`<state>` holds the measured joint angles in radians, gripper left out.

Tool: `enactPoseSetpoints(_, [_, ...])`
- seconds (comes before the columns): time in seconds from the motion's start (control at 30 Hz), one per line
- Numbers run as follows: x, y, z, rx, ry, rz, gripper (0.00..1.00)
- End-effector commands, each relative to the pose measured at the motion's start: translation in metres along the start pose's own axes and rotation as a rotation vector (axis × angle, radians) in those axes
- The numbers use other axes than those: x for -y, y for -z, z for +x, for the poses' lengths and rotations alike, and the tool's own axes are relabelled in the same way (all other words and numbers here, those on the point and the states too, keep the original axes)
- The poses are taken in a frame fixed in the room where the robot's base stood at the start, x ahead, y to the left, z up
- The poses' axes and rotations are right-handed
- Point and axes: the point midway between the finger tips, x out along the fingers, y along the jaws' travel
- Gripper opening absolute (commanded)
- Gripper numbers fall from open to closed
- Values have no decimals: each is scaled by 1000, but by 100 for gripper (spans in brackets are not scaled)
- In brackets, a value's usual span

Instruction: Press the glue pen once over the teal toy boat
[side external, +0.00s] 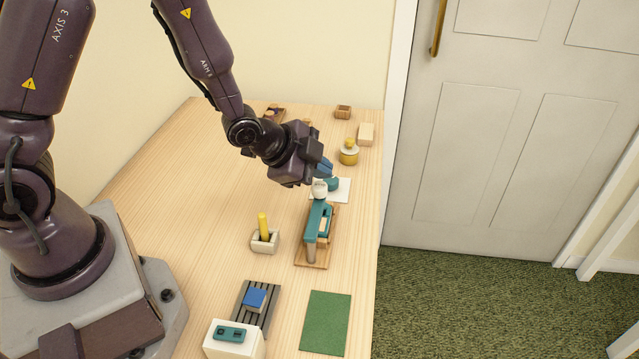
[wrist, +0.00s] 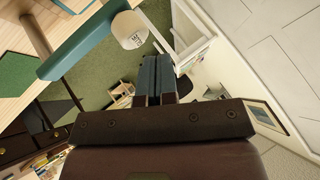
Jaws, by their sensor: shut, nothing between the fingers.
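My gripper (side external: 324,168) is shut and empty, tilted down, just above a teal piece (side external: 333,184) on a white sheet (side external: 344,190). That piece may be the toy boat; it is small and partly hidden. Its shut fingers also show in the wrist view (wrist: 153,78). A teal device (side external: 317,218) on a wooden base (side external: 308,264) has a white round head (side external: 319,189) at its far end, close below my fingers. In the wrist view a teal arm (wrist: 80,42) carries this white head (wrist: 130,30). A yellow pen (side external: 263,224) stands upright in a pale holder (side external: 265,243).
A yellow-lidded jar (side external: 348,152), a pale block (side external: 366,133) and a small wooden box (side external: 343,112) stand behind. In front are a green mat (side external: 327,322), a grey rack with a blue-topped block (side external: 255,299) and a white box with a teal top piece (side external: 233,337). The table's left middle is clear.

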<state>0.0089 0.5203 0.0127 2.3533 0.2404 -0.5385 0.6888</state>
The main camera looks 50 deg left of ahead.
Motion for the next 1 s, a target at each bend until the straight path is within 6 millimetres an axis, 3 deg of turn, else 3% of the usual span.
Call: enactPoseSetpoints(1.0, [-4,-4,6,0,0,0,0])
